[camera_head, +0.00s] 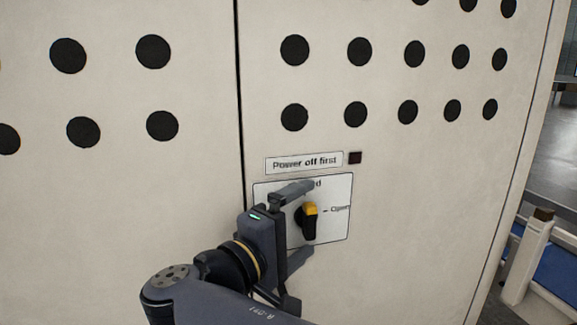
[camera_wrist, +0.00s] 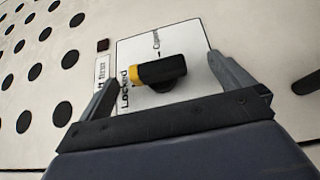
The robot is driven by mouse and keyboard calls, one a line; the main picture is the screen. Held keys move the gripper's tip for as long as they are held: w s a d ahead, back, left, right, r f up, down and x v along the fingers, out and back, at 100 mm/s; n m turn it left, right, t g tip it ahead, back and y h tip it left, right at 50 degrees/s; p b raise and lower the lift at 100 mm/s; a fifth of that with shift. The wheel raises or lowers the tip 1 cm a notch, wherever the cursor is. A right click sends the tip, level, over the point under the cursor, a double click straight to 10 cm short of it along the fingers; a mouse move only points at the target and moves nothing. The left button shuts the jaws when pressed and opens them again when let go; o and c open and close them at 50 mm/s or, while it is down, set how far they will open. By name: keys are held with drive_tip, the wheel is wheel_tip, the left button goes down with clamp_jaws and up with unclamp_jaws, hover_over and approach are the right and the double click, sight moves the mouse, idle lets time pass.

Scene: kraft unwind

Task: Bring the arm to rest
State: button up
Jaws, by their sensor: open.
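My gripper (camera_head: 309,217) is open in front of the cabinet door. In the head view one finger is above a rotary knob (camera_head: 309,226) and the other below it. The knob is black with a yellow end, which points up toward the partly hidden "Locked" word; "Open" is printed to its right. In the wrist view the knob (camera_wrist: 162,71) lies between my open fingers (camera_wrist: 160,72), with gaps on both sides. The fingers hide part of the white plate (camera_head: 340,190) behind the knob. I cannot tell how far the fingertips are from the plate.
The beige cabinet (camera_head: 400,180) fills most of the view, with rows of black round holes. A "Power off first" label (camera_head: 304,163) and a small dark square (camera_head: 355,157) are above the plate. A pale post and rail (camera_head: 528,257) stand at the right.

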drive_tip(key=s+d+b, duration=0.1)
drive_tip(key=s, duration=0.4)
drive_tip(key=w, duration=0.2)
drive_tip(key=w+a+p, duration=0.1)
drive_tip(key=w, duration=0.1)
drive_tip(key=shift+w+r, duration=0.1)
drive_tip(key=shift+w, duration=0.15)
drive_tip(key=shift+w+r+p, duration=0.15)
drive_tip(key=shift+w+p, duration=0.15)
drive_tip(key=shift+w, duration=0.05)
drive_tip(key=shift+r+m+g+y+p, duration=0.25)
drive_tip(key=shift+m+g+y+p, duration=0.55)
drive_tip(key=shift+m+g+y, duration=0.3)
drive_tip(key=y, duration=0.1)
drive_tip(key=m+g+y+p, duration=0.1)
drive_tip(key=g+y, duration=0.1)
drive_tip(key=shift+d+r+m+y+p, duration=0.25)
drive_tip(key=shift+m+y+p, duration=0.15)
drive_tip(key=g+y, duration=0.1)
drive_tip(key=m+y, duration=0.1)
drive_tip(key=y, duration=0.1)
drive_tip(key=shift+w+d+r+g+p, duration=0.1)
drive_tip(key=shift+d+g+p, duration=0.15)
drive_tip(key=shift+g+p, duration=0.15)
drive_tip(key=shift+d+m+g+y, duration=0.15)
drive_tip(key=shift+m+g+y, duration=0.4)
drive_tip(key=shift+y, duration=0.85)
